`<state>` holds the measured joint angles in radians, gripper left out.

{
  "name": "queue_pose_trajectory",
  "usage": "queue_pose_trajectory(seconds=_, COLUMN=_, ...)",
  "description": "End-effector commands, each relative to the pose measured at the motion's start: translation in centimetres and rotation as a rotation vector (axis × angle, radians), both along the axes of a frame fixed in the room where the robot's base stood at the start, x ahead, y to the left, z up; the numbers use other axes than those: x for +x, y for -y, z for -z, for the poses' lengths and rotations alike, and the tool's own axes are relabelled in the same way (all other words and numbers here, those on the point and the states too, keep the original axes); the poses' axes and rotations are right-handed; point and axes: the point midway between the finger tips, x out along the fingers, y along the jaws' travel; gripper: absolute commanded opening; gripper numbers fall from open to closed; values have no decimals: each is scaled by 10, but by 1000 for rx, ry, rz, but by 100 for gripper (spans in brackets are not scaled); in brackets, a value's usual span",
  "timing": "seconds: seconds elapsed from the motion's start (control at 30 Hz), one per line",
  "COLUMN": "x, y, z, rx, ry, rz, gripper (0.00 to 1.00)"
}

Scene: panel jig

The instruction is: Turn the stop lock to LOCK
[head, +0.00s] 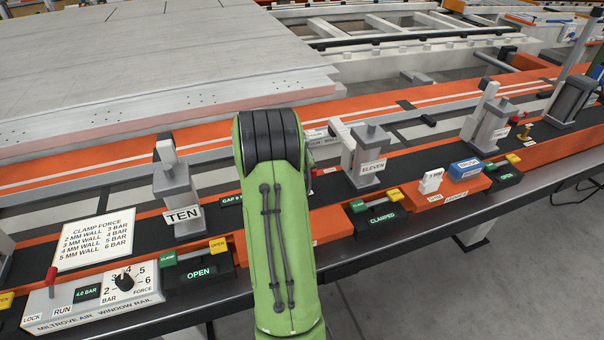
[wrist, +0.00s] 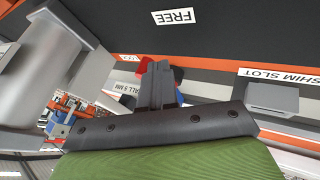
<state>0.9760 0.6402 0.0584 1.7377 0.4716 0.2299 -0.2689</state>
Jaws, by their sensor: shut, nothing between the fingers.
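My gripper (wrist: 158,72) shows in the wrist view as dark fingers closed together, with nothing seen between them. A red part (wrist: 143,66) is close to the fingertips, partly hidden by them; I cannot tell whether they touch. An upside-down FREE label (wrist: 173,16) is on the dark surface beyond. In the head view my green arm hides the gripper and the spot below it. A red-handled lever (head: 51,277) stands on the white air panel (head: 90,310) at lower left, marked LOCK and RUN. I cannot tell which of these red parts is the stop lock.
Stops marked TEN (head: 178,190) and ELEVEN (head: 365,160) stand on the rail either side of my arm. OPEN (head: 200,273) and CLAMPED (head: 383,217) boxes line the front. A SHIM SLOT label (wrist: 275,76) and grey block (wrist: 272,98) are right of the fingers.

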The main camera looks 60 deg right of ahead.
Motion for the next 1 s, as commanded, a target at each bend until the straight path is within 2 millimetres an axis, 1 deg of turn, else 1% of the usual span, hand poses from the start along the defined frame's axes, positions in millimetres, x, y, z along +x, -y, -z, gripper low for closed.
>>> queue_pose_trajectory(seconds=0.03, x=-4, y=2, z=1, rx=-2, ry=0, rz=-25, gripper=0)
queue_pose_trajectory(seconds=0.3, x=-20, y=12, z=1, rx=-1, ry=0, rz=-265, gripper=0)
queue_pose_trajectory(seconds=0.8, x=-39, y=40, z=1, rx=0, ry=-2, rz=-740, gripper=0)
queue_pose_trajectory(seconds=0.83, x=-39, y=42, z=1, rx=-2, ry=-1, rz=-764, gripper=0)
queue_pose_trajectory(seconds=1.0, x=-40, y=51, z=1, rx=0, ry=-1, rz=-760, gripper=0)
